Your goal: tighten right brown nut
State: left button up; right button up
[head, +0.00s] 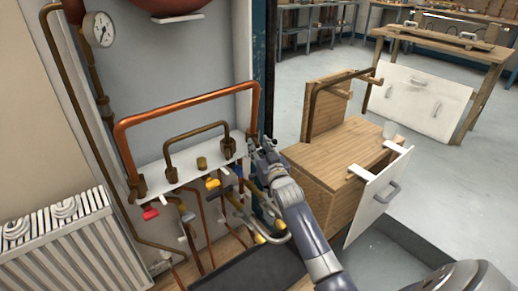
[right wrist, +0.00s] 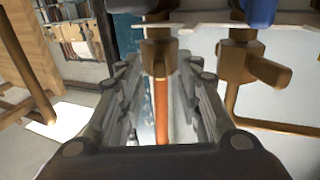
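The right brown nut (right wrist: 158,57) sits under the white shelf edge in the right wrist view, with a copper pipe (right wrist: 161,110) running from it. My right gripper (right wrist: 160,66) points at this nut, its two fingers apart on either side of it. Narrow gaps seem to show beside the nut, but I cannot tell whether either fingertip touches it. In the head view my right gripper (head: 256,148) is at the right end of the white shelf (head: 190,168) and hides most of the nut. My left gripper is not in view.
Another brown fitting (right wrist: 240,55) with a side branch is close beside the gripper. Valves with red (head: 150,213) and yellow (head: 212,184) handles hang under the shelf. A wooden cabinet (head: 335,165) with an open white drawer front (head: 378,195) stands to the right. A radiator (head: 65,245) is at left.

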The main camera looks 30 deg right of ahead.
jog(key=shift+w, duration=0.35)
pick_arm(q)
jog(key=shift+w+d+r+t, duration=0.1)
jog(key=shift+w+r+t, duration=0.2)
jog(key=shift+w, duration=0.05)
pick_arm(e)
grip_shut()
